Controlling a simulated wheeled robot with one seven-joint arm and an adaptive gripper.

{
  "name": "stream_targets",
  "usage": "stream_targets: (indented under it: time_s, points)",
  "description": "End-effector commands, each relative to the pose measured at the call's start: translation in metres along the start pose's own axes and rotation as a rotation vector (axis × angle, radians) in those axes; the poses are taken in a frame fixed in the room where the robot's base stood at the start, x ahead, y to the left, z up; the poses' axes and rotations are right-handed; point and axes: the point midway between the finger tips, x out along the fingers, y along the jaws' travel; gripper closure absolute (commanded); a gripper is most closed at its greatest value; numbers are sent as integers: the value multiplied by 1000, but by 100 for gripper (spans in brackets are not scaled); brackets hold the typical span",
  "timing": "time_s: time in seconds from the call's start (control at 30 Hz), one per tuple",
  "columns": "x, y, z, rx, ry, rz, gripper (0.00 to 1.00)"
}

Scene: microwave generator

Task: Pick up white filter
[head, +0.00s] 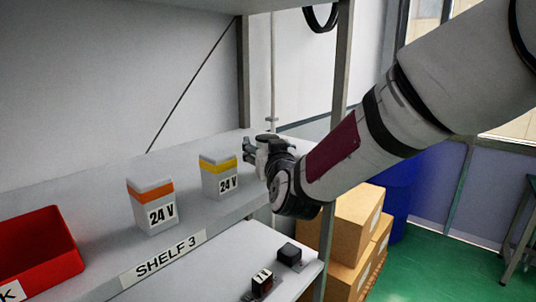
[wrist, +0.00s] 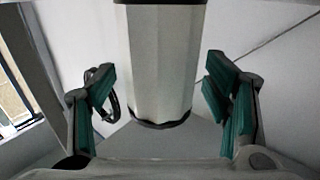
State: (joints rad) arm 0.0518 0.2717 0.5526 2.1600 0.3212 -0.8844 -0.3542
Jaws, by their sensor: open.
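A pale, faceted column with a dark rim at its lower picture end, which looks like the white filter (wrist: 162,60), fills the upper middle of the wrist view. It lies in line with the gap of my gripper (wrist: 162,105), whose green-padded fingers stand open with clear space on both sides of it. I cannot tell how deep it is between the fingers. In the head view my gripper (head: 254,150) is above the right end of the shelf, and I cannot make out the filter there.
White boxes marked 24 V, one orange-banded (head: 152,206) and one yellow-banded (head: 218,176), stand on the shelf left of my gripper. A red bin (head: 45,245) is at the far left. A grey shelf post (head: 341,80) stands right of my gripper. Cardboard boxes (head: 352,225) are beyond.

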Motion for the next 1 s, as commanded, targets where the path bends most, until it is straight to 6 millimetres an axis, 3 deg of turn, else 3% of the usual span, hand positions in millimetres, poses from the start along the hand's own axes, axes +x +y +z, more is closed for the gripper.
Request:
stream_targets:
  time_s: [0.17,0.43,0.77,1.0]
  points:
    - [0,0,0,0,0,0,30]
    - [0,0,0,0,0,0,83]
    - [0,0,-1,0,1,0,84]
    - [1,0,-16,0,4,0,84]
